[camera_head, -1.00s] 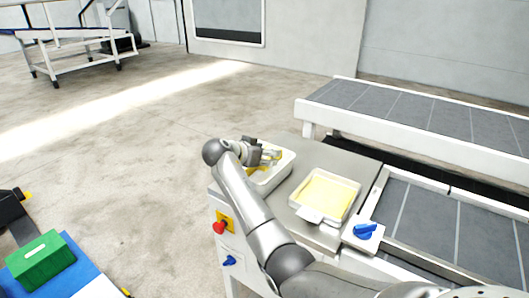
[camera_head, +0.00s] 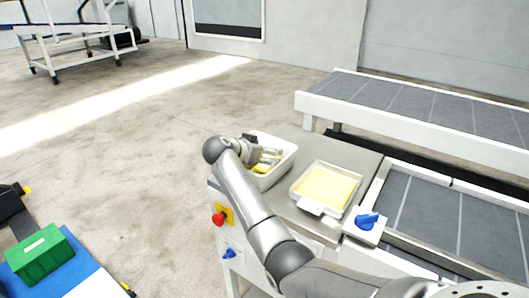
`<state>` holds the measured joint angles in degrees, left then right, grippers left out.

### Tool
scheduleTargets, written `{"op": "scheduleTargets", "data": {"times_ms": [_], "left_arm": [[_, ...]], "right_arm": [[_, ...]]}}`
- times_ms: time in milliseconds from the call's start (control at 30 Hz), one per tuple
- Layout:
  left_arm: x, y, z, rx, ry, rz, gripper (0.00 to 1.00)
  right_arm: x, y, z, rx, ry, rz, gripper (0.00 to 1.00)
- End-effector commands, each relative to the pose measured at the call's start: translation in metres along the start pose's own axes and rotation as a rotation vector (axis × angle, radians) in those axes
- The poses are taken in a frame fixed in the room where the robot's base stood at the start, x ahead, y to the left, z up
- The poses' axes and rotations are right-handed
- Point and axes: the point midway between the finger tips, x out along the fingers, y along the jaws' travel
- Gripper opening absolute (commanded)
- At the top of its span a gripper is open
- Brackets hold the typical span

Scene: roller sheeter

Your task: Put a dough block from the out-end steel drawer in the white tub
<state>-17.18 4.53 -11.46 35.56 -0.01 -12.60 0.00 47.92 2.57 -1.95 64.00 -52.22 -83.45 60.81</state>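The white tub (camera_head: 288,153) stands at the far left corner of the steel top, with yellow dough inside. My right gripper (camera_head: 271,156) is over the tub, its fingers pointing right and next to the yellow dough. The fingers are too small to tell whether they hold a piece or are apart from it. A shallow pale steel drawer or tray (camera_head: 353,196) with a front tab lies right of the tub, and a flat pale yellow slab (camera_head: 326,187) covers its floor. My wrist hides the tub's left side. My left gripper is out of view.
A blue knob (camera_head: 367,221) on a white plate sits right of the drawer, beside the grey belt (camera_head: 430,220). A red button (camera_head: 218,219) is on the machine's side. A green box (camera_head: 40,255) is at lower left.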

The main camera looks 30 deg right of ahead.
Motion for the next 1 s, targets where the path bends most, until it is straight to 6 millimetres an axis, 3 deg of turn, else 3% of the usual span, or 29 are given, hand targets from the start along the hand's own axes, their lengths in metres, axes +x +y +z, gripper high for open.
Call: {"op": "scheduleTargets", "data": {"times_ms": [367,800,1000], "left_arm": [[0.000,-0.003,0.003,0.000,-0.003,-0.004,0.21],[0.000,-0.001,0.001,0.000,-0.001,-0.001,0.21],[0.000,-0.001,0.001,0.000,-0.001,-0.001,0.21]], "right_arm": [[-0.006,0.000,0.002,-0.001,-0.003,0.001,0.77],[-0.092,-0.002,0.001,0.000,-0.002,-0.004,0.77],[-0.115,-0.001,0.001,0.000,-0.001,-0.001,0.77]]}}
